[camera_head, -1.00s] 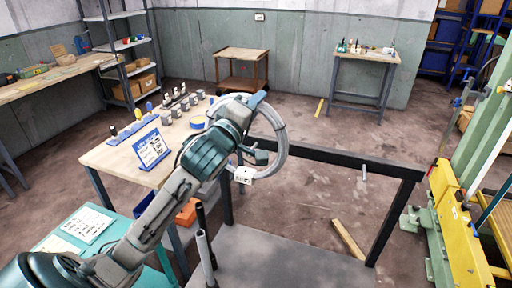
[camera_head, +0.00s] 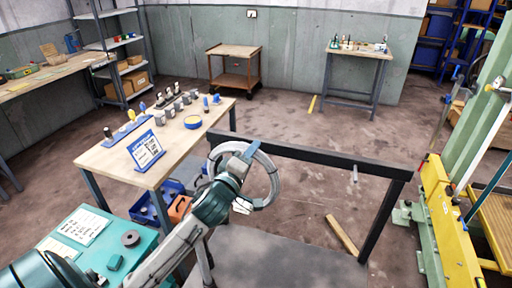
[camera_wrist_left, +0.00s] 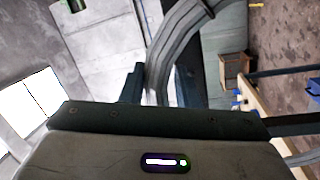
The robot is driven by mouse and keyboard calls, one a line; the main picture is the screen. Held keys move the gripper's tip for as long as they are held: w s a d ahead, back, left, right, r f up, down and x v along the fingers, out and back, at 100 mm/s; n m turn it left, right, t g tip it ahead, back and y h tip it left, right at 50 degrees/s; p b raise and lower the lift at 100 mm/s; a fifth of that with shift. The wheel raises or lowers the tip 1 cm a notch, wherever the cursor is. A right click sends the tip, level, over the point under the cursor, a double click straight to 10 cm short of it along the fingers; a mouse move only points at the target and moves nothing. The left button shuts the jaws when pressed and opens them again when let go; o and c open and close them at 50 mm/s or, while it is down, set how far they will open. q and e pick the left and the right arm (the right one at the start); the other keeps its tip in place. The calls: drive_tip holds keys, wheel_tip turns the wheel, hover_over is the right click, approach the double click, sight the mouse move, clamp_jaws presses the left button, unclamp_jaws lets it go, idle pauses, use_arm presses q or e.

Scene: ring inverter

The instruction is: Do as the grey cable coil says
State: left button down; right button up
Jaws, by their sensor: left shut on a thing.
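The grey cable coil (camera_head: 271,182) is a thick ring held upright in the air, in front of the dark rail. A white tag (camera_head: 242,206) hangs at its lower left; its writing is too small to read. My left gripper (camera_head: 245,152) is shut on the coil's upper part. In the left wrist view the coil (camera_wrist_left: 180,38) passes between the fingers (camera_wrist_left: 160,82). My left arm hides part of the coil's left side. My right gripper is not in view.
A dark rail frame (camera_head: 310,158) with a short peg (camera_head: 355,174) stands behind the coil. A wooden workbench (camera_head: 118,159) with tools, a blue sign (camera_head: 146,150) and a blue tape roll (camera_head: 193,122) is at left. A yellow machine (camera_head: 446,222) stands at right. A wooden plank (camera_head: 342,235) lies on the floor.

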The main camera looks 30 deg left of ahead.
use_arm(q)
drive_tip(key=w, duration=0.1)
drive_tip(key=w+p, duration=0.1)
drive_tip(key=p, duration=0.1)
drive_tip(key=shift+w+f, duration=0.25)
drive_tip(key=shift+w, duration=0.15)
drive_tip(key=shift+f, duration=0.15)
drive_tip(key=c, duration=1.5)
unclamp_jaws()
drive_tip(key=shift+f, duration=0.15)
drive_tip(key=o, duration=0.4)
drive_tip(key=shift+s, duration=0.1)
